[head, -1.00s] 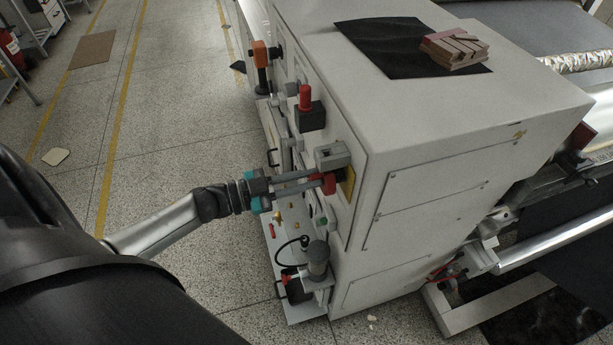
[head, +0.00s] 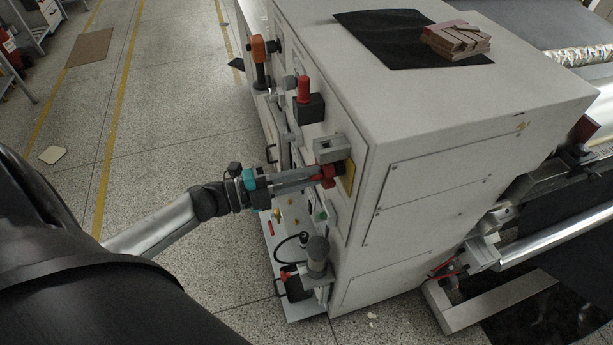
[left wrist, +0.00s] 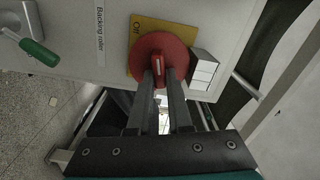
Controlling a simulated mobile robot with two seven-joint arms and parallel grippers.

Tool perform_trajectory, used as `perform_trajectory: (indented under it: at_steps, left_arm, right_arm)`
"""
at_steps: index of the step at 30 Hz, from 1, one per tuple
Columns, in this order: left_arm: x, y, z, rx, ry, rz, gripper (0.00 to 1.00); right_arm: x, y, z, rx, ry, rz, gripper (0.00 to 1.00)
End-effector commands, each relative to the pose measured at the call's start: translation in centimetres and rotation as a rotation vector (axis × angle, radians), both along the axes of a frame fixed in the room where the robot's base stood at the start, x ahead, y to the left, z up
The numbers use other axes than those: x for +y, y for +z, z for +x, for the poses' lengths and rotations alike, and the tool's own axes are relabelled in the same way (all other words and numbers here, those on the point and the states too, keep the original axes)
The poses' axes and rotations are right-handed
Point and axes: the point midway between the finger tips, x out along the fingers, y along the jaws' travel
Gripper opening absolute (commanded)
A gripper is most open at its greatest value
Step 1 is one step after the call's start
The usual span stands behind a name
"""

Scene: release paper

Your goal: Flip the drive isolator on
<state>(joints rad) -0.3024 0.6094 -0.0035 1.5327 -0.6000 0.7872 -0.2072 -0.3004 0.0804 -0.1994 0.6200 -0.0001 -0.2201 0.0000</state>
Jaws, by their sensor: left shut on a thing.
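The drive isolator is a red round knob with a raised grip bar (left wrist: 158,66) on a yellow plate (left wrist: 135,42) in the left wrist view. Small dark lettering, partly readable, is on the plate. The red knob (head: 326,174) also shows in the head view, on the side panel of the white machine cabinet. My left gripper (head: 316,176) reaches it from the left. In the left wrist view its two fingers (left wrist: 158,76) are shut on the knob's grip bar, which stands nearly upright in the picture. The fingertips hide part of the knob.
A grey box (head: 329,149) sits close above the knob. A red-topped black device (head: 308,102), an orange-topped handle (head: 259,62) and a grey cylinder (head: 318,256) stick out from the same panel. A green-handled lever (left wrist: 38,52) is at upper left. The floor left of the cabinet is open.

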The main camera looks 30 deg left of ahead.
Motion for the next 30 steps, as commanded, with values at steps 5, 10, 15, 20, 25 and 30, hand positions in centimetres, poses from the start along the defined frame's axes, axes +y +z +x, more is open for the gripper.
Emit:
perform_trajectory:
  at_steps: [5,10,15,20,25,30]
  left_arm:
    - [-0.01,-0.24,-0.03,-0.082,0.000,0.097,0.00]
    - [-0.02,-0.29,-0.03,-0.140,0.000,0.164,0.00]
    - [-0.01,-0.31,-0.05,-0.173,0.000,0.203,0.00]
    - [-0.01,-0.32,-0.05,-0.188,0.000,0.221,0.00]
    - [-0.01,-0.32,-0.05,-0.191,0.000,0.226,0.00]
    - [-0.01,-0.33,-0.05,-0.191,0.000,0.226,0.00]
  right_arm:
    - [0.01,-0.63,-0.02,0.000,0.000,0.000,0.00]
    - [0.01,-0.97,-0.01,0.000,0.000,0.000,0.00]
    - [0.02,-1.16,-0.01,0.000,0.001,0.000,0.00]
    - [0.03,-1.22,-0.01,0.000,0.001,0.000,0.00]
    - [0.04,-1.22,-0.01,0.000,0.001,0.001,0.00]
    - [0.04,-1.21,0.00,0.000,0.001,0.001,0.00]
